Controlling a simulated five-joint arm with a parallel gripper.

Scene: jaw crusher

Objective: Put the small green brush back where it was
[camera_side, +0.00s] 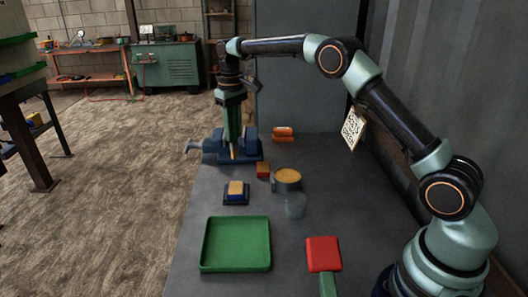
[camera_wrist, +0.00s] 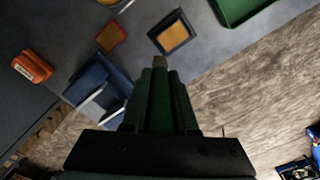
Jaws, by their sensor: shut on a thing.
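My gripper (camera_side: 232,122) points down over the far left part of the grey table and is shut on the small green brush. In the wrist view, the brush (camera_wrist: 159,100) shows as a green length between my fingers, with a small tan tip (camera_wrist: 160,62) past them. The blue vise (camera_side: 255,149) stands right at the brush's lower end in the side view. In the wrist view, the vise (camera_wrist: 95,78) lies to the left of the fingers. I cannot tell whether the brush tip touches the vise or the table.
An orange object (camera_side: 283,133) lies behind. A green tray (camera_side: 207,250) and red paddle (camera_side: 323,253) are nearer.

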